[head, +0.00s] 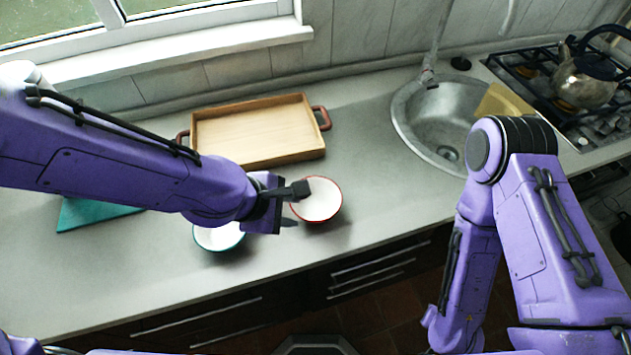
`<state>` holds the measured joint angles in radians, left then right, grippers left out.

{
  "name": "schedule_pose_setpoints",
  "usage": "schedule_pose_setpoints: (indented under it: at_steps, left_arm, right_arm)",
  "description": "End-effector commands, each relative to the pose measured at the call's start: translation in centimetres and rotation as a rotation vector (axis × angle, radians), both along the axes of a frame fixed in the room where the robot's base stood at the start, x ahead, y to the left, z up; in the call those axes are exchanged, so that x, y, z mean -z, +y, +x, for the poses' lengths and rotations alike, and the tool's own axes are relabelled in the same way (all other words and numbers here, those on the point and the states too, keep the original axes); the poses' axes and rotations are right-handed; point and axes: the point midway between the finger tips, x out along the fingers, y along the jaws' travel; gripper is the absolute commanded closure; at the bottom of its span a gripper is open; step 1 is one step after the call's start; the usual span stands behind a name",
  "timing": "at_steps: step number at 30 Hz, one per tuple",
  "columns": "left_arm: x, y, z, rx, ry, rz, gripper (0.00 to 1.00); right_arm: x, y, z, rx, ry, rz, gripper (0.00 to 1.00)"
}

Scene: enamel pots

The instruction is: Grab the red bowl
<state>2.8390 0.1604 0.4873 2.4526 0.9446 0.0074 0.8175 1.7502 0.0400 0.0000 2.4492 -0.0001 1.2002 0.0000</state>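The red bowl (320,201), white inside with a red rim, stands upright on the grey counter. My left gripper (296,206) is at the bowl's left edge in the head view. Its two dark fingers are apart, and the upper fingertip overlaps the bowl's upper left rim in the picture. I cannot tell whether the fingers touch the bowl. My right arm is folded at the right, and its gripper is not in view.
A white bowl with a teal rim (219,237) stands left of the red bowl, partly hidden by my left arm. A wooden tray (258,133) lies behind. A teal item (93,214), a sink (432,120) and a kettle (585,80) on a stove also show. The counter right of the red bowl is clear.

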Motion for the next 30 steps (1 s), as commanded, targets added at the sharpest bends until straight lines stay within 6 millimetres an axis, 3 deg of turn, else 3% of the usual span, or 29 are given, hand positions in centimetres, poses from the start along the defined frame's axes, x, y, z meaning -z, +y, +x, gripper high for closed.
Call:
schedule_pose_setpoints:
  at_steps: [18, 28, 30]
  left_arm:
    - [8.7, -3.3, 2.3, 0.000, 0.003, 0.000, 0.63]
    - [9.5, -3.8, 2.8, 0.000, 0.000, 0.001, 0.63]
    - [9.4, -3.8, 2.8, 0.000, 0.000, 0.001, 0.86]
  right_arm:
    - [4.2, 0.0, -0.1, 0.000, 0.001, 0.000, 0.57]
    - [4.2, 0.0, -0.1, 0.000, 0.001, 0.000, 0.57]
    - [4.2, 0.0, -0.1, 0.000, 0.001, 0.000, 0.57]
